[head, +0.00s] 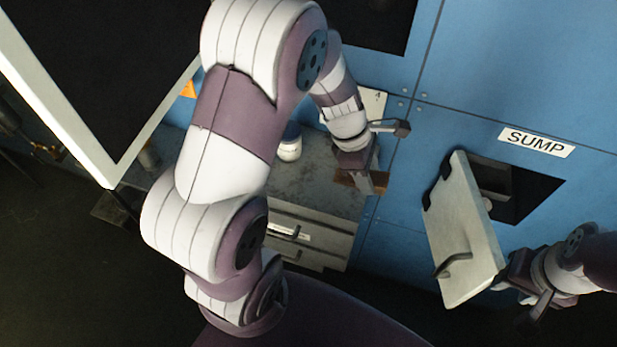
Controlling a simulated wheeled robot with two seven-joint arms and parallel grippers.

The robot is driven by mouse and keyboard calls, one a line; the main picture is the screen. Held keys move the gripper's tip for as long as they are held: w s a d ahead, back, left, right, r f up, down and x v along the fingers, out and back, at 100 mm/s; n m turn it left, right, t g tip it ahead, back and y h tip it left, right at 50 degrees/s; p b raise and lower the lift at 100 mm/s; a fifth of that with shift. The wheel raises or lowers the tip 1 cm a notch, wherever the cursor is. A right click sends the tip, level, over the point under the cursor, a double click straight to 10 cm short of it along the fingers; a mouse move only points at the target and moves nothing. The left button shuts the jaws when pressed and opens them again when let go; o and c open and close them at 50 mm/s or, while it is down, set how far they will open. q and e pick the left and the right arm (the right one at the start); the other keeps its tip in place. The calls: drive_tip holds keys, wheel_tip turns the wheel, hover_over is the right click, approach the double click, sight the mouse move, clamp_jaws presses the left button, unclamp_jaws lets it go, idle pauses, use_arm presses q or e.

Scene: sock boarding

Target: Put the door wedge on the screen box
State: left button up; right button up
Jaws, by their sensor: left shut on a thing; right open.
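My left gripper (362,170) reaches down over the grey ledge at the blue machine. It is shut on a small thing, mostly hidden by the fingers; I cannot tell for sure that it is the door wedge.
The SUMP label (537,142) is on the blue panel (500,70). A white jar (290,145) stands on the grey ledge (318,190), left of my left gripper. A card marked 4 (373,99) is behind it. A white-framed dark panel (95,70) fills the upper left.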

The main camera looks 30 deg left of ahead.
use_arm(q)
drive_tip(key=p, duration=0.1)
hover_over(335, 193)
drive_tip(key=a, duration=0.1)
drive_tip(key=f, duration=0.4)
drive_tip(key=shift+s+a+f, duration=0.15)
drive_tip(key=shift+a+f, duration=0.05)
wheel_tip(335, 193, down, 4)
drive_tip(key=shift+s+r+p, duration=0.1)
drive_tip(key=shift+p, duration=0.3)
drive_tip(key=shift+f, duration=0.35)
drive_tip(key=o, duration=1.1)
